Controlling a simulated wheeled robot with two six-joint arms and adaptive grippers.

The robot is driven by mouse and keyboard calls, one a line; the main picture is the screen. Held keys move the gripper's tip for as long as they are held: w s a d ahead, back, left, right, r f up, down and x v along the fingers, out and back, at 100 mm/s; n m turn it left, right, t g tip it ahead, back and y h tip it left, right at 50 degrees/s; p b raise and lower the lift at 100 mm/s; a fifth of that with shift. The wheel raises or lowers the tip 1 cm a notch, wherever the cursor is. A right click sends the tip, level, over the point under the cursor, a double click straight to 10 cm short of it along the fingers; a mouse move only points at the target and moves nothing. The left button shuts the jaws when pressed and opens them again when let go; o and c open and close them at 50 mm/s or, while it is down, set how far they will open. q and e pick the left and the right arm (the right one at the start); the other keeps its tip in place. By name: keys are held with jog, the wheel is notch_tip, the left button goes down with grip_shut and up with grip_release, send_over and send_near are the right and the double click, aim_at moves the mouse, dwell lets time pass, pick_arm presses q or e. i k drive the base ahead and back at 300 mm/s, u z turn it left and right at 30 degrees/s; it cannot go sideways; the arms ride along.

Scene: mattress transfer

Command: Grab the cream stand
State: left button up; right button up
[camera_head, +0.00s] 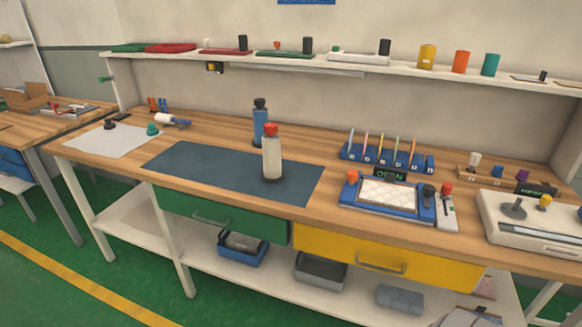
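The cream stand (271,158) is an upright cream cylinder with a red knob on top and a dark round base. It stands on the dark blue-grey mat (205,174), right of the mat's middle, on the wooden workbench. A similar blue stand (260,126) with a black top stands behind it, slightly to the left, and is partly hidden by it. Neither of my grippers is in view, and nothing is holding the cream stand.
A blue tray with a white quilted pad (388,193) and a numbered blue rack (388,158) are to the right. A white control box (530,222) is at far right. A shelf (350,65) runs behind. The mat's left half is clear.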

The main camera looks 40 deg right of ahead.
aim_at(273, 173)
jog(key=z, duration=1.95)
